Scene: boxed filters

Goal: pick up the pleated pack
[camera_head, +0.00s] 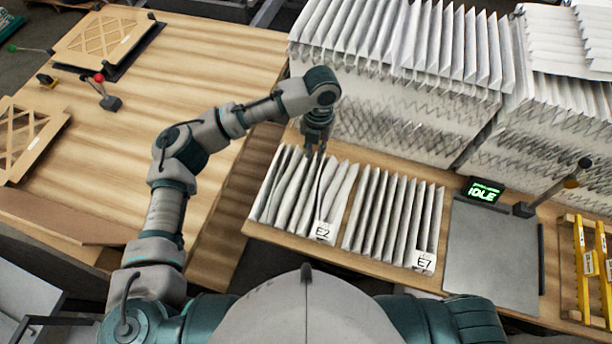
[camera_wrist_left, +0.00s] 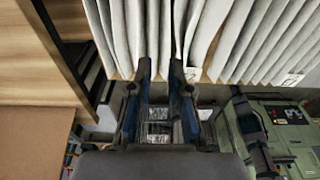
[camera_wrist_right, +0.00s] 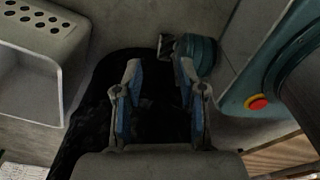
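Two white pleated packs stand side by side on the near wooden table in the head view. One carries an E2 tag (camera_head: 285,200) and the other an E7 tag (camera_head: 385,215). My left gripper (camera_head: 316,152) points down at the top of the E2 pack, at its far side. In the left wrist view its fingers (camera_wrist_left: 161,68) are apart, with white pleats (camera_wrist_left: 215,35) in front of and between the tips. I cannot tell whether they press on a pleat. My right gripper (camera_wrist_right: 160,75) is open and empty, outside the head view.
Large stacks of white pleated filters (camera_head: 410,120) stand behind the packs. A grey plate (camera_head: 490,255), an IDLE display (camera_head: 484,191) and yellow-framed parts (camera_head: 587,265) lie to the right. A wooden table (camera_head: 190,75) with cardboard frames (camera_head: 98,40) is at left.

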